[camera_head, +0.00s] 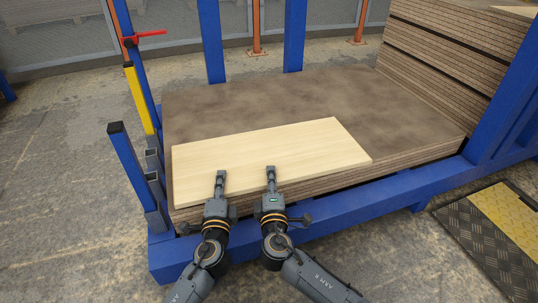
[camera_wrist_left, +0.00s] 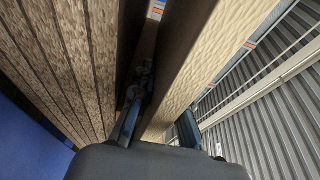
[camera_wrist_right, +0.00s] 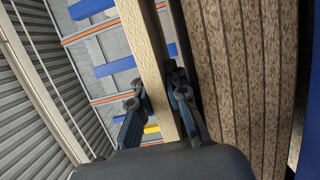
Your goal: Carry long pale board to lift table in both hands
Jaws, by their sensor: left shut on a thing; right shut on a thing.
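The long pale board (camera_head: 270,155) lies over the front part of a stack of brown boards (camera_head: 290,92) on a blue frame. My left gripper (camera_head: 220,177) is shut on the pale board's near edge, left of its middle. My right gripper (camera_head: 271,172) is shut on the same edge, further right. In the left wrist view the pale board's edge (camera_wrist_left: 200,65) is between the fingers. In the right wrist view its edge (camera_wrist_right: 150,55) is between the fingers, with a gap to the brown stack (camera_wrist_right: 240,80). I cannot tell which structure is the lift table.
A higher stack of brown boards (camera_head: 445,60) stands at the back right. Blue posts (camera_head: 132,165) rise at the left and a blue beam (camera_head: 350,205) runs along the front. A black and yellow ramp plate (camera_head: 495,230) lies at the right. The floor at the left is clear.

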